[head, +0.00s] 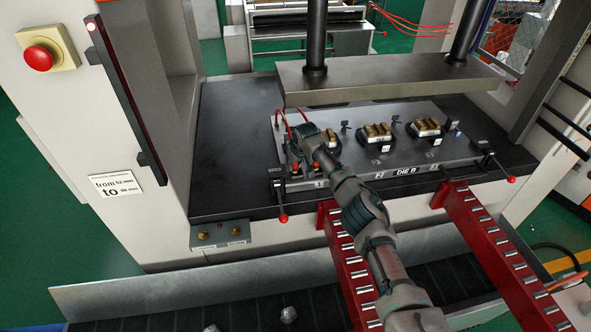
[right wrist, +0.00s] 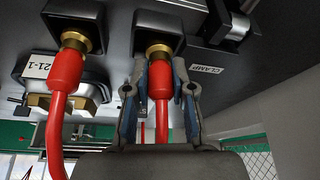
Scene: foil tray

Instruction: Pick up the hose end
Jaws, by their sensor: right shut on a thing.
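In the right wrist view, a red hose end (right wrist: 159,82) with a brass collar (right wrist: 158,50) sits at a black block on the die's face. My right gripper (right wrist: 161,76) is shut on this hose end, one finger on each side. A second red hose end (right wrist: 67,70) with a brass collar is to its left, apart from the gripper. In the head view, my right gripper (head: 296,166) is at the left front of the die (head: 350,170), and my own arm hides part of that corner. My left gripper is out of view.
A clamp (right wrist: 228,25) is on the die near the gripper. In the head view, the raised press plate (head: 390,80) hangs over the die. Red roller rails (head: 490,240) and red-knobbed levers (head: 283,217) are in front. A grey connector box (head: 222,235) is at the left.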

